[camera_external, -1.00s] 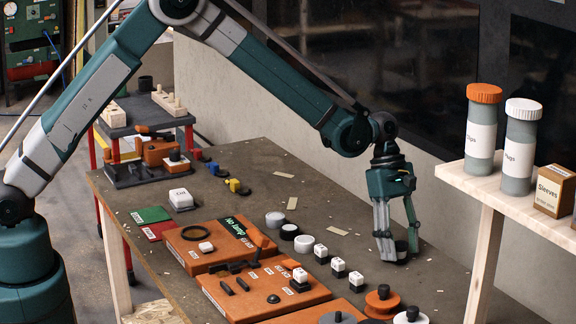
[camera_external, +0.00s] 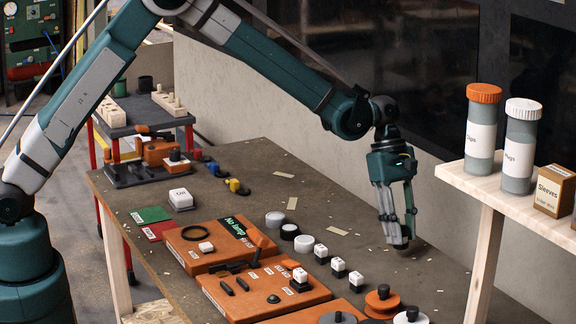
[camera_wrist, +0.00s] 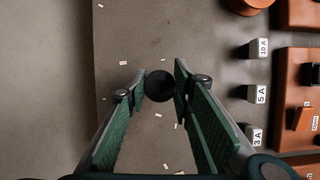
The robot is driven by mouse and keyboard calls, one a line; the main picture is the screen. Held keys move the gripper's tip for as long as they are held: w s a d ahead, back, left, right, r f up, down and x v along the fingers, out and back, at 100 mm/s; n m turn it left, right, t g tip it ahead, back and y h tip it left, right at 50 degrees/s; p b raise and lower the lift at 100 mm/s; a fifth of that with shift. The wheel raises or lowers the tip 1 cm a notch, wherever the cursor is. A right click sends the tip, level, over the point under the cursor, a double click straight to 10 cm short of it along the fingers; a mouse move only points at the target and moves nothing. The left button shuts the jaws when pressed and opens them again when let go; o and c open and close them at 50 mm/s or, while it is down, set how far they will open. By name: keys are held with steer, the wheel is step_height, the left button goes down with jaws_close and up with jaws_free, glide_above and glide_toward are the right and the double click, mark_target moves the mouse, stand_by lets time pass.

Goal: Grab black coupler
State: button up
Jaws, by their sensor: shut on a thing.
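The black coupler (camera_wrist: 159,86) shows in the wrist view as a dark round piece between my gripper's fingertips. My gripper (camera_external: 396,243) is shut on it and holds it a little above the grey-brown table (camera_external: 440,284). In the external view the fingers point down and hide most of the coupler. The wrist view shows my gripper (camera_wrist: 160,88) with a green pad on either side of the coupler.
Small white-topped blocks (camera_external: 338,264) stand in a row left of my gripper. Orange panels (camera_external: 225,243) lie further left. An orange spool (camera_external: 382,299) stands in front. A wooden shelf (camera_external: 468,178) with two bottles is at the right.

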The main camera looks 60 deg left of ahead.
step_height(320, 180, up, 6)
steer(key=shift+f, duration=0.1)
